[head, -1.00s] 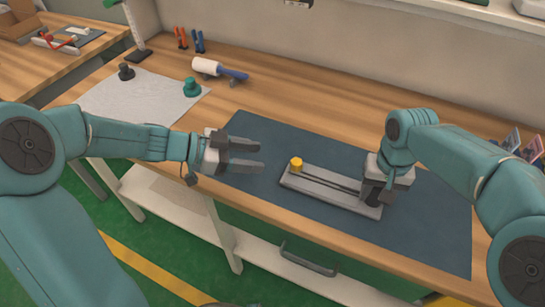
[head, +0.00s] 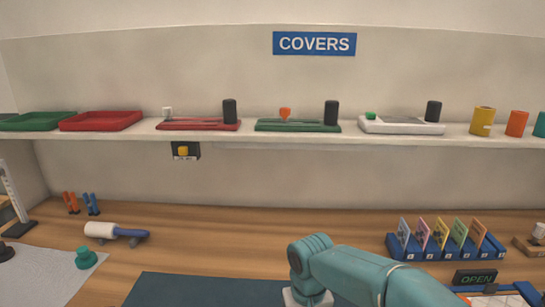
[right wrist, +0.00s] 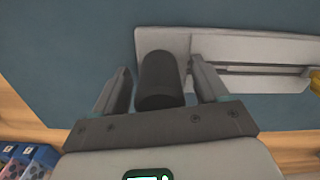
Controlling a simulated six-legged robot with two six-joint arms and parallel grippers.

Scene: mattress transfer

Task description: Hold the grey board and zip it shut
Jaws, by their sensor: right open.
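In the right wrist view the grey board (right wrist: 260,47) lies on the dark blue mat, with a dark slot running along it. A black upright post (right wrist: 160,82) stands at its left end. My right gripper (right wrist: 156,75) is open, with one finger on each side of the post; I cannot tell whether they touch it. A yellow knob (right wrist: 315,84) shows partly at the right edge, at the far end of the slot. In the head view the board is below the frame, and only my right arm shows. My left gripper is out of view.
A wall shelf (head: 210,138) under a COVERS sign (head: 314,44) holds trays, red, green and white boards with posts, and coloured cylinders. On the bench are a roller (head: 101,231), a green knob (head: 86,258) and a blue card rack (head: 400,250). The bench's middle back is clear.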

